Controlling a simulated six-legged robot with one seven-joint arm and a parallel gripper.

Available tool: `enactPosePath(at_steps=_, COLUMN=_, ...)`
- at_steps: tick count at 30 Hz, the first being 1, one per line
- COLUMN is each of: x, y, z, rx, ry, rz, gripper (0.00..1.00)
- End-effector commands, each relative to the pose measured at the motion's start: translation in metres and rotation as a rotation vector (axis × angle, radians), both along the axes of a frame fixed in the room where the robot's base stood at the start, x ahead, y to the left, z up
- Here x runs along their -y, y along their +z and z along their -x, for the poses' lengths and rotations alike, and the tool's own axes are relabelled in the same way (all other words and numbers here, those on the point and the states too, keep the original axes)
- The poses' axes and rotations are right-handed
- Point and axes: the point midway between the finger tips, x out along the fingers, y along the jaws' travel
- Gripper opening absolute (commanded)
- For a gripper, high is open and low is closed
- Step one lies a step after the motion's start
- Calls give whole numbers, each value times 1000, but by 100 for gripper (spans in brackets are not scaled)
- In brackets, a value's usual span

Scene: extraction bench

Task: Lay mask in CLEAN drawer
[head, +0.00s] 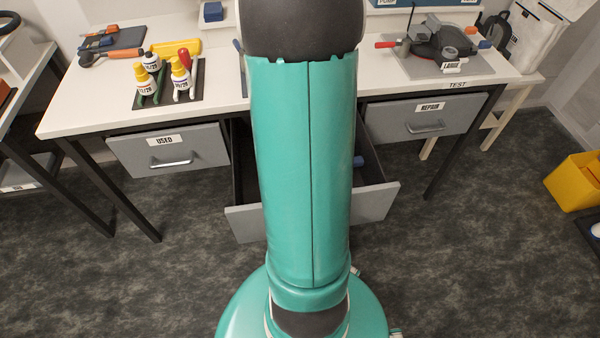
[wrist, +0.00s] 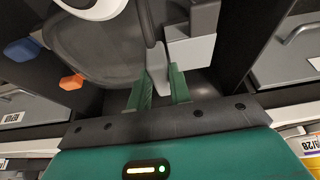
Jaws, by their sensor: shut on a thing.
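The mask (wrist: 95,55) is a dark grey body with a white ring at the top edge of the wrist view. It has blue and orange clips at its left and a light grey block at its right. My gripper (wrist: 160,85) has two green fingers closed on a grey part of the mask. In the head view my teal arm hides the gripper and most of the mask; a small blue piece shows beside the arm. The middle drawer (head: 372,205) stands open with its label hidden. The mask is over or inside it; whether it touches the floor is unclear.
The USED drawer (head: 168,150) at left and the REPAIR drawer (head: 424,116) at right are shut. Bottles in a dark rack (head: 150,100) stand on the bench at left. A second dark mask (head: 432,42) lies on a grey mat at right. A yellow bin (head: 577,182) stands far right.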

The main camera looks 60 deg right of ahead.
Motion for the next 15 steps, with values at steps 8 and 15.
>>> enactPosePath(at_steps=8, x=0, y=-39, z=0, rx=-2, ry=1, rz=-1, gripper=0)
enactPosePath(at_steps=15, x=1, y=-62, z=-1, rx=1, ry=0, rz=1, gripper=0)
